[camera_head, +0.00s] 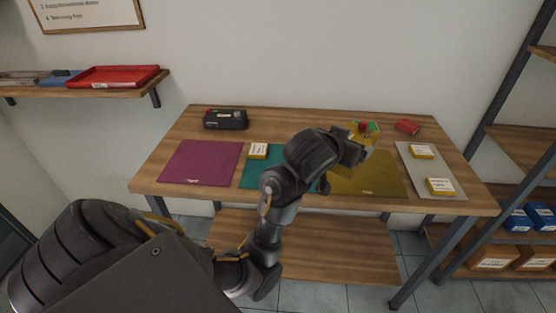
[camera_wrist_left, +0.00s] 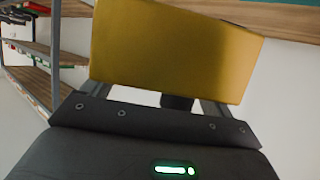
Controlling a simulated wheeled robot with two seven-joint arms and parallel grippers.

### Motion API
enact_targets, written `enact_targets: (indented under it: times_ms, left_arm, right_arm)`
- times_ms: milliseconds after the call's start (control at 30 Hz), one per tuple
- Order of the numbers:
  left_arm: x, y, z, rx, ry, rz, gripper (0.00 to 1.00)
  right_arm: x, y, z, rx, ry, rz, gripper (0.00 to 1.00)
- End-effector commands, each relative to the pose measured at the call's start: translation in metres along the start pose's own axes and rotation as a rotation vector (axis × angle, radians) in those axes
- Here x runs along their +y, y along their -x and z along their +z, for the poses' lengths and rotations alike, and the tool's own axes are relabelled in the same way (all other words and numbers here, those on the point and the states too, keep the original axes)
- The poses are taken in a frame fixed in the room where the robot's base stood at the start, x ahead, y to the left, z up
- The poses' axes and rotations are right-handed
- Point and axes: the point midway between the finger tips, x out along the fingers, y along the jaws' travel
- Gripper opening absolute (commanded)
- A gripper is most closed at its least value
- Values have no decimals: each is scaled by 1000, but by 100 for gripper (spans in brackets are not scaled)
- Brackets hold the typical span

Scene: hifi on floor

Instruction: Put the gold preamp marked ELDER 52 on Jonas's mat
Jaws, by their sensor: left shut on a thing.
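My left gripper (camera_head: 355,146) is shut on a gold box (camera_head: 371,137), held over the back of the olive-yellow mat (camera_head: 375,182). In the left wrist view the gold box (camera_wrist_left: 170,50) fills the space beyond the gripper (camera_wrist_left: 165,102), showing a plain face; no ELDER 52 marking is legible. Red and green spots show by it in the head view. The table also bears a magenta mat (camera_head: 200,160), a teal mat (camera_head: 262,181) partly behind my arm, and a grey mat (camera_head: 440,165). The mat names are too small to read. My right gripper is not in view.
A black device (camera_head: 226,119) stands at the back left of the table (camera_head: 280,116). A small red box (camera_head: 407,126) is at the back right. The magenta and olive mats look bare.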

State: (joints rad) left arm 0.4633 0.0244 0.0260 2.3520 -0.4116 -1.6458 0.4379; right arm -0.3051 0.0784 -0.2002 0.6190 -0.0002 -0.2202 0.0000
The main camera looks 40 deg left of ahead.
Motion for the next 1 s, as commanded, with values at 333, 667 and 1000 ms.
enact_targets:
  times_ms: [333,667,1000]
  left_arm:
    - [-72,-23,15,5,51,-140,18]
    - [-90,-27,18,7,70,-171,18]
    - [-148,-39,37,1,66,-178,18]
  right_arm:
    - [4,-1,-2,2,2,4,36]
    - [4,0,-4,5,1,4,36]
    - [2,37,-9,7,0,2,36]
